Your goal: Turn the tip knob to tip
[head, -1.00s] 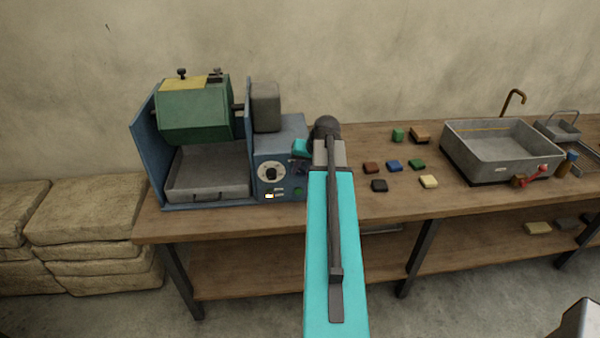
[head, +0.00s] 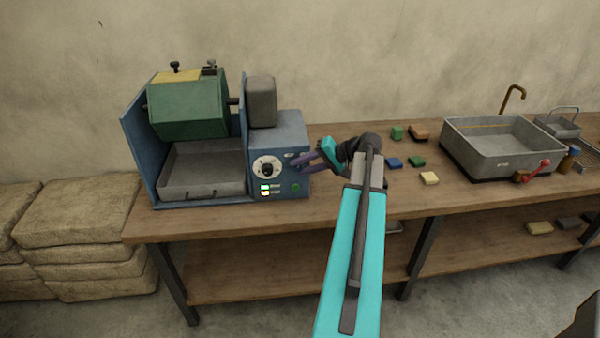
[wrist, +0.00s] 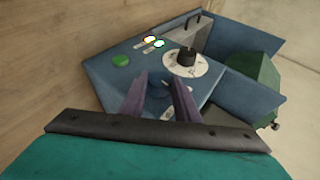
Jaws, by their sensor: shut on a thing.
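The blue tumbling machine (head: 290,130) stands at the left of the bench, with a green drum (head: 188,105) above a grey tray (head: 203,172). Its front panel has a black knob on a white dial (head: 267,169), which also shows in the wrist view (wrist: 187,58). My gripper (head: 293,163) reaches the panel from the right. In the wrist view, its two purple fingers (wrist: 160,80) are shut on a small dark blue knob (wrist: 158,92), apparently the tip knob, beside the dial. The fingers partly hide it, and its labels are unreadable.
A green button (wrist: 122,60) and two lit lamps (wrist: 154,42) are close to my fingers. Several coloured blocks (head: 416,161) lie on the bench right of my arm. A grey basin (head: 500,150) stands farther right. Stacked sacks (head: 80,220) are at the left.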

